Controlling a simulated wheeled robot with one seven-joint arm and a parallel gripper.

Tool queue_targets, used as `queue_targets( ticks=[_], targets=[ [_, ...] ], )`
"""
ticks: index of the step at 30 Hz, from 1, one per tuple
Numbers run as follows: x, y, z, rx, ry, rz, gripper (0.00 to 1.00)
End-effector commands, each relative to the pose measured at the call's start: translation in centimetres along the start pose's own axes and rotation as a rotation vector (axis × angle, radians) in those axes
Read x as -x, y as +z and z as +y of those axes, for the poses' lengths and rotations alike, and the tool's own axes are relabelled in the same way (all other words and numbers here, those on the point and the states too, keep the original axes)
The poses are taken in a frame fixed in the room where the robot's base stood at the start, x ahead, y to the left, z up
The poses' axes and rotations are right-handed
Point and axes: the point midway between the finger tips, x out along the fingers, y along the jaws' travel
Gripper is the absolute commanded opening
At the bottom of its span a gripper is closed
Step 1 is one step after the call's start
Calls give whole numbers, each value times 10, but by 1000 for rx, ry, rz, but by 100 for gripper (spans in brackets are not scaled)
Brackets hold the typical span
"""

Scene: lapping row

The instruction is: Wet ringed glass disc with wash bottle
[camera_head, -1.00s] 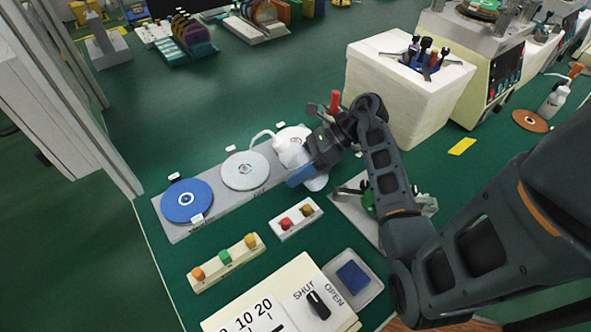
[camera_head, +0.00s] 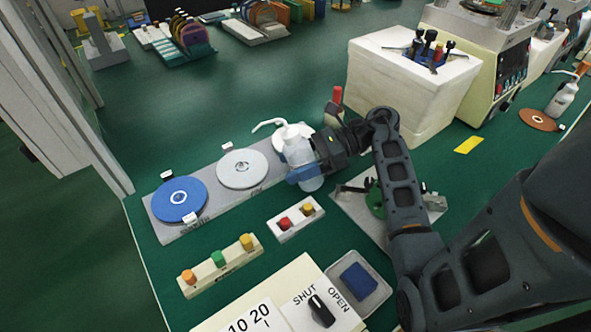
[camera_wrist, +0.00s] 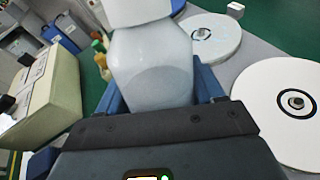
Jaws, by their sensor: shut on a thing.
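My gripper (camera_head: 306,174) is shut on the white wash bottle (camera_head: 297,147), its blue fingers around the lower body. The bottle is nearly upright, its bent spout pointing left above the grey tray (camera_head: 222,203). A pale disc with a dark ring around its hub (camera_wrist: 291,128) lies beside the bottle in the wrist view. I cannot tell whether any disc is wet.
Two button boxes (camera_head: 217,272) (camera_head: 295,224) and a SHUT/OPEN knob panel (camera_head: 285,300) stand in front. A white box with tools (camera_head: 400,100) and a machine (camera_head: 495,70) stand behind right. Another wash bottle (camera_head: 562,98) is far right.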

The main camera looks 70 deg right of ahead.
Motion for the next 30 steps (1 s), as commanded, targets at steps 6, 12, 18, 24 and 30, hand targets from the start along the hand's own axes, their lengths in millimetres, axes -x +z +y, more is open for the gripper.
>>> queue_targets(
  ticks=[6, 12, 18, 24, 30],
  targets=[
    [-1, -4, 1, 12, 5, -44, 25],
    [-2, -7, 2, 8, 6, -43, 25],
    [-1, -6, 2, 7, 5, -42, 25],
    [2, 0, 3, 7, 4, -42, 25],
    [4, 8, 4, 7, 2, -41, 25]
  ],
)
